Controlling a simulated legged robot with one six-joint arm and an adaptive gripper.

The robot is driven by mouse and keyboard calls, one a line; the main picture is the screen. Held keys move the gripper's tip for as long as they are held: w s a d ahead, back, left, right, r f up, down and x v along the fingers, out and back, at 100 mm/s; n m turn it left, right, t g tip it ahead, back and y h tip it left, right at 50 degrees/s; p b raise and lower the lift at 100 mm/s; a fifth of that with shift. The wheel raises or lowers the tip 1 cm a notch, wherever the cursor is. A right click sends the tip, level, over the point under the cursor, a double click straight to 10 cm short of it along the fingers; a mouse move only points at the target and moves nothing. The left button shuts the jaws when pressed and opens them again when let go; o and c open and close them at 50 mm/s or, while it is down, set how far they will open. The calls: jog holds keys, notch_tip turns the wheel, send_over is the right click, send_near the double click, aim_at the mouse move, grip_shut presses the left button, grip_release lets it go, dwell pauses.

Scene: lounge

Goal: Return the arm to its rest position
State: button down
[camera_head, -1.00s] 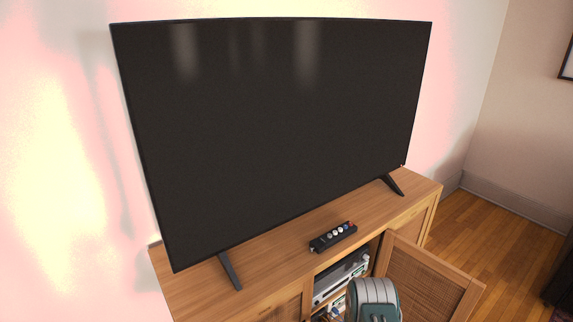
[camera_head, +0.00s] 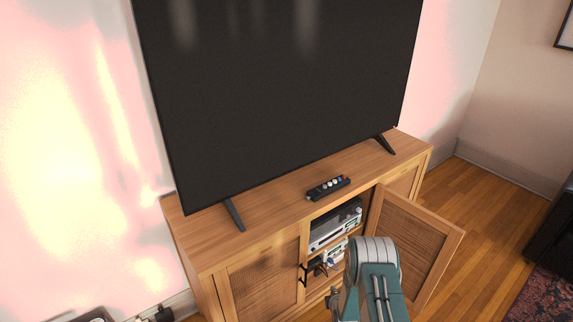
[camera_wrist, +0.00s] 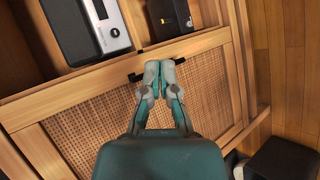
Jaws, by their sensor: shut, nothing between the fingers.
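My gripper (camera_wrist: 160,68) is shut and empty in the wrist view, its two fingertips together. The fingertips appear in front of a dark handle (camera_wrist: 187,60) on a cabinet door with a woven panel (camera_wrist: 95,125); I cannot tell whether they touch it. In the head view my teal and grey arm (camera_head: 374,255) rises at the bottom, in front of the wooden TV cabinet (camera_head: 265,228). The fingers cannot be made out clearly there. One cabinet door (camera_head: 415,245) stands open to the right of my arm.
A large TV (camera_head: 285,90) stands on the cabinet, with a remote (camera_head: 328,188) in front. The open compartment holds a silver and black device (camera_head: 336,228). Wooden floor (camera_head: 475,230) lies clear at right, before a patterned rug (camera_head: 545,295).

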notch_tip(320, 180, up, 28)
jog(key=w+m+g, duration=0.2)
jog(key=w+m, duration=0.1)
jog(key=m, duration=0.4)
jog(key=s+r+m+g, duration=0.1)
jog(key=s+r+m, duration=0.1)
jog(key=s+r, duration=0.45)
jog(key=s+r+m, duration=0.2)
jog(key=s+r, duration=0.2)
jog(key=r, duration=0.5)
jog(key=s+a+r+m+g, duration=0.1)
jog(key=s+r+m, duration=0.3)
jog(key=s, duration=1)
jog(key=s+r+m+g, duration=0.1)
jog(key=s+r+m, duration=0.3)
jog(key=s, duration=0.9)
notch_tip(320, 180, up, 2)
jog(key=shift+s+a+r+g, duration=0.15)
jog(key=shift+s+a+g, duration=0.2)
jog(key=shift+g, duration=0.05)
